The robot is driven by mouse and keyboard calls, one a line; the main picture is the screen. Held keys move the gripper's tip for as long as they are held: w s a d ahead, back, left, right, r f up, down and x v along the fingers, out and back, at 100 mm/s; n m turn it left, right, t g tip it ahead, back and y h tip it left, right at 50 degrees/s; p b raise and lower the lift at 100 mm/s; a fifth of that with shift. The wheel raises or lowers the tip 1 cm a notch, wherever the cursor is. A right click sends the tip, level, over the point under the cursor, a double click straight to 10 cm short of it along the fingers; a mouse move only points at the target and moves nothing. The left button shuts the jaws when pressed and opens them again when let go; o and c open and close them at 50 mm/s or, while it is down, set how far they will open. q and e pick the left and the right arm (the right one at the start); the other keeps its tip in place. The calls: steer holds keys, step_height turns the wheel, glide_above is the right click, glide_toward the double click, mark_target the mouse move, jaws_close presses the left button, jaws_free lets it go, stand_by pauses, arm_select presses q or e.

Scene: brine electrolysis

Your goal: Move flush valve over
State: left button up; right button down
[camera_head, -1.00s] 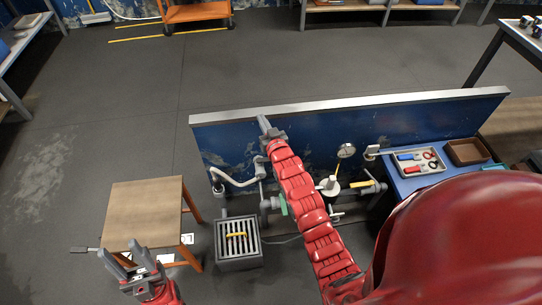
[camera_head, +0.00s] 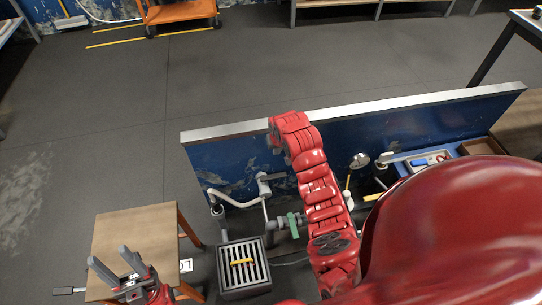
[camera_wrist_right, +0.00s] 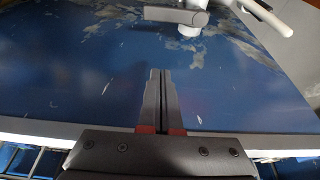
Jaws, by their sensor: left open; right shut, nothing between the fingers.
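Several fittings are on or before the blue wall panel, and I cannot tell by sight which is the flush valve. A grey fitting with a horizontal lever (camera_head: 265,185) is on the panel, and a green-handled valve (camera_head: 293,226) sits lower on the piping, partly behind my right arm. In the right wrist view my right gripper (camera_wrist_right: 160,102) is shut and empty, facing the blue panel, with a grey lever fitting (camera_wrist_right: 178,15) apart from it at the top. That gripper is hidden in the head view. My left gripper (camera_head: 118,268) is open and empty above the small table.
The small wooden table (camera_head: 130,228) stands at lower left. A grey grated drain box (camera_head: 243,283) with a yellow piece (camera_head: 242,262) on it is beside it. A white hose (camera_head: 235,203) runs along the panel (camera_head: 225,160). A gauge (camera_head: 360,160) is right of my arm.

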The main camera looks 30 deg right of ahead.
mark_target(273, 177)
steer(key=a+b+x, duration=0.1)
steer(key=x, duration=0.9)
steer(key=shift+s+a+r, duration=0.1)
steer(key=shift+s, duration=0.9)
steer(key=shift+s+r, duration=0.1)
steer(key=shift+s, duration=0.95)
steer(key=shift+s+m+p, duration=0.2)
steer(key=shift+m+p, duration=0.1)
steer(key=shift+p, duration=0.1)
